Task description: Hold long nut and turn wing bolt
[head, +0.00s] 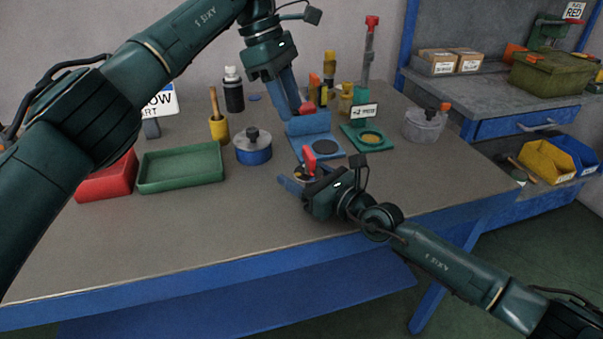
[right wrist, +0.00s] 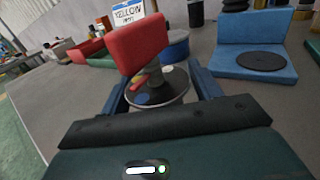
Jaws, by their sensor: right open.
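A red wing-shaped head, which looks like the wing bolt (head: 309,159), stands at the front middle of the table on a dark round base. In the right wrist view the red head (right wrist: 137,45) looms close and tilted above a round disc (right wrist: 172,92). My right gripper (head: 301,180) is open low at the table, its blue fingers on either side of the disc. My left gripper (head: 299,110) points down beside the blue stand, with a small red piece (head: 306,108) at its fingertips; whether it grips this is unclear. I cannot make out the long nut.
The blue stand (head: 308,125) with a dark disc is just behind. A green stand (head: 384,142), a blue-grey pot (head: 253,151), a green tray (head: 180,180) and a red tray (head: 106,184) stand around. The table front (head: 180,235) is clear.

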